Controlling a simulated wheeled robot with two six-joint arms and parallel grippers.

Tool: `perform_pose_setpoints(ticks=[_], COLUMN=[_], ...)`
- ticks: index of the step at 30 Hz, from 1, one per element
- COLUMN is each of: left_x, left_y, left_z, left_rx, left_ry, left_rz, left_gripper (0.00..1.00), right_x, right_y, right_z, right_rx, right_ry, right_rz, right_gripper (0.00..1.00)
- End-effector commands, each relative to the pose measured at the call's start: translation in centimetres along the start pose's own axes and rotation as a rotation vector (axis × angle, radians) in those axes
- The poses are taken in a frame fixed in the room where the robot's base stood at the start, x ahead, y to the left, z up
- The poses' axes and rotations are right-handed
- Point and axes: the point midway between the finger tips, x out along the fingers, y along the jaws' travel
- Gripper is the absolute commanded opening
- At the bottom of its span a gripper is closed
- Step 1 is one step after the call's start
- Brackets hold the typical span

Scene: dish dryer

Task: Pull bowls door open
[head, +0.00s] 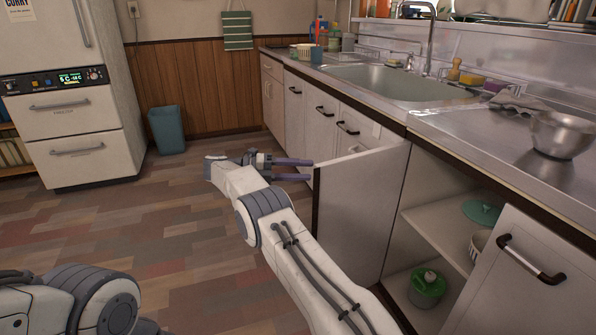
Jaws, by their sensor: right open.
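A pale cabinet door (360,205) under the counter stands swung open, its free edge toward me. Behind it the cabinet shows a shelf with a patterned bowl (478,242) and a green lid (481,212), and a green pot (427,287) below. My right gripper (311,170) has its two purple fingers spread apart with nothing between them. Its fingertips point right and appear close to the upper part of the door's free edge; I cannot tell whether they touch. My left arm shows only at the bottom left, and its gripper is outside the view.
A second door (530,270) with a dark-ended handle is at the right. The counter (450,130) above holds a sink (395,83) and a metal bowl (563,133). A fridge (75,110) and a teal bin (167,130) stand at the left. The middle floor is clear.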

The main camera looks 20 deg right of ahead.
Motion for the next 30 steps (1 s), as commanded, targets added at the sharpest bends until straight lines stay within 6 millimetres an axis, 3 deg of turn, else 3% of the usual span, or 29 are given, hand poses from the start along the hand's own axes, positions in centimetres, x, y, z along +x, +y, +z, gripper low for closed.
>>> perform_pose_setpoints(ticks=[11, 12, 15, 19, 23, 25, 28, 30], left_x=[-0.1, -0.1, -0.2, -0.5, -0.8, -1.0, -1.2, -1.4], left_y=[0.0, 0.0, 0.0, 0.0, 0.1, 0.1, 0.1, 0.1], left_z=[0.0, 0.0, 0.0, 0.0, -0.1, -0.1, -0.1, -0.1], left_rx=[0.0, 0.0, 0.0, 0.0, 0.0, 0.0, 0.0, 0.0], left_ry=[0.0, 0.0, 0.0, 0.0, 0.0, 0.0, 0.0, 0.0], left_rz=[0.0, 0.0, 0.0, 0.0, 0.0, 0.0, 0.0, 0.0], left_gripper=[0.5, 0.5, 0.5, 0.5, 0.5, 0.5, 0.5, 0.5], right_x=[0.0, 0.0, -0.4, -2.7, -9.3, -14.6, -22.6, -28.0], right_y=[-0.1, -0.1, -0.8, -3.8, -8.9, -11.4, -13.9, -14.8], right_z=[-0.2, -0.1, 0.7, 4.4, 9.7, 11.3, 10.8, 8.1], right_rx=[0.001, 0.001, -0.001, -0.022, -0.105, -0.184, -0.332, -0.456], right_ry=[0.009, 0.008, -0.037, -0.263, -0.686, -0.953, -1.329, -1.585], right_rz=[-0.001, -0.001, 0.0, -0.002, -0.03, -0.063, -0.13, -0.191], right_gripper=[0.48, 0.33, 0.0, 0.0, 0.0, 0.0, 0.0, 0.0])
